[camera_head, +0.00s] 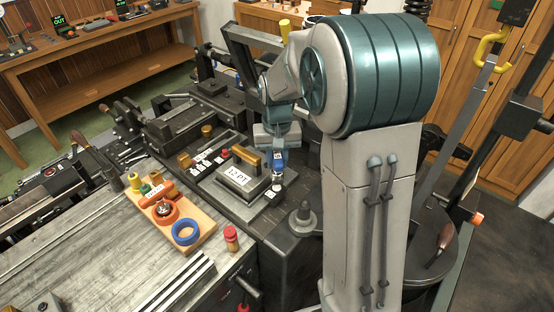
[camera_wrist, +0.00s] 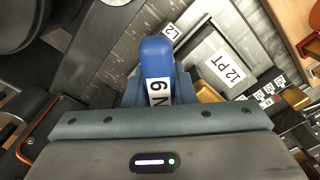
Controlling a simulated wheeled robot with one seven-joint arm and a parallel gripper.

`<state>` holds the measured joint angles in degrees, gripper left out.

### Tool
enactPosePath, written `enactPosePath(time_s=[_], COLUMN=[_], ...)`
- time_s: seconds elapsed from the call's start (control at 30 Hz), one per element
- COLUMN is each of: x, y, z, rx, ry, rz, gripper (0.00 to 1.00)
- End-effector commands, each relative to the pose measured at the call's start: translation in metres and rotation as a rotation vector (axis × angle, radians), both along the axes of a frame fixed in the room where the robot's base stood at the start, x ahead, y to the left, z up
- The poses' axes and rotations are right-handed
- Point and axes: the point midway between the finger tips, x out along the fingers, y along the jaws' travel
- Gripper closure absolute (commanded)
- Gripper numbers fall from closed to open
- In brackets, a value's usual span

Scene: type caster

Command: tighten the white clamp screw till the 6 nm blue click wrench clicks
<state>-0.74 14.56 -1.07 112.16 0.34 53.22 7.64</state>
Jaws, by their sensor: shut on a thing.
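The blue click wrench (camera_head: 279,158) is upright below my gripper (camera_head: 277,140) in the head view, at the right end of the dark machine bed. In the wrist view my gripper (camera_wrist: 159,85) is shut on the blue wrench (camera_wrist: 156,55), whose white label reads "6 N", with the rest cut off. The wrench's lower end is close to a small pale metal part with a white tag beside it. I cannot tell whether they touch. I cannot make out the white clamp screw for certain; it may be hidden under the wrench.
A block marked "12 PT" (camera_head: 238,177) lies just left of the wrench and shows in the wrist view (camera_wrist: 226,68). A dark cone-topped post (camera_head: 303,218) stands at front right. An orange-brown tray (camera_head: 205,222) holds a blue ring (camera_head: 187,240). A red bottle (camera_head: 231,240) stands nearby.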

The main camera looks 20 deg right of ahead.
Motion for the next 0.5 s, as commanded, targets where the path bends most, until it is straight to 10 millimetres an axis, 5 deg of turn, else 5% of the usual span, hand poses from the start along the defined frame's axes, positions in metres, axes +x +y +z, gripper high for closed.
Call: enactPosePath(time_s=[0.5], x=[0.0], y=[0.0], z=[0.033], rx=[0.0], ry=[-0.001], rz=[0.0], gripper=[1.0])
